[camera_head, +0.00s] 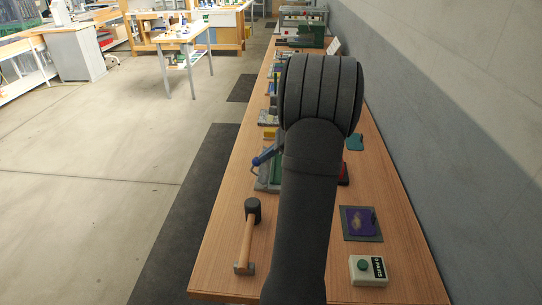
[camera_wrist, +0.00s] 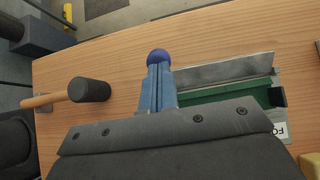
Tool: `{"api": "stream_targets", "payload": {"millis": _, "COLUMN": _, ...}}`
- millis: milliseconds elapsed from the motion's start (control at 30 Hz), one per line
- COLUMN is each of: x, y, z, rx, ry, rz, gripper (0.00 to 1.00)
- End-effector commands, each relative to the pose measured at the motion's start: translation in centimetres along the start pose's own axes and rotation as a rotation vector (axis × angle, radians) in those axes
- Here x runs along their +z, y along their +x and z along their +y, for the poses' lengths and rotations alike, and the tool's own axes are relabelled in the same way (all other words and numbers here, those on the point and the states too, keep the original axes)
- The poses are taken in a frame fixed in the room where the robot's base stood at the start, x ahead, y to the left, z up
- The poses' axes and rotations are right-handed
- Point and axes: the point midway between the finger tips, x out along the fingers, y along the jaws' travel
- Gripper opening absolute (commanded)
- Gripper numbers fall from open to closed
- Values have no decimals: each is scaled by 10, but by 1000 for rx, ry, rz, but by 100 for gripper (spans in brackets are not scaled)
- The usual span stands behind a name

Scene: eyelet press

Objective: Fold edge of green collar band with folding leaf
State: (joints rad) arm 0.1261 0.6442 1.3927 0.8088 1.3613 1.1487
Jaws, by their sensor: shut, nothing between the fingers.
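My gripper (camera_wrist: 160,68) has bluish fingers pressed together, shut and empty. A dark blue ball knob (camera_wrist: 158,57) shows right at the fingertips; I cannot tell whether they touch it. A long grey metal leaf (camera_wrist: 220,71) lies to the right of the fingers in the wrist view. A green surface (camera_wrist: 238,92) lies along it, partly covered by my gripper body; I cannot tell how much of it is the collar band. In the head view my arm hides most of the folding device (camera_head: 262,182), and the blue knob (camera_head: 257,161) shows at its left.
A mallet (camera_head: 249,236) lies on the wooden bench (camera_head: 225,265), left of the device. A purple pad on a grey plate (camera_head: 360,222) and a box with a green button (camera_head: 367,270) are at the right. Other stations line the bench farther back, beside the wall.

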Motion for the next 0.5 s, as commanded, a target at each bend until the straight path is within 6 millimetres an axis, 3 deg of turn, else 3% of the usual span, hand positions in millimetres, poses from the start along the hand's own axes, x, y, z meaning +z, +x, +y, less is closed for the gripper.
{"api": "stream_targets", "payload": {"millis": 500, "x": 24, "y": 39, "z": -1, "rx": 2, "ry": 7, "rz": 433, "gripper": 0}}
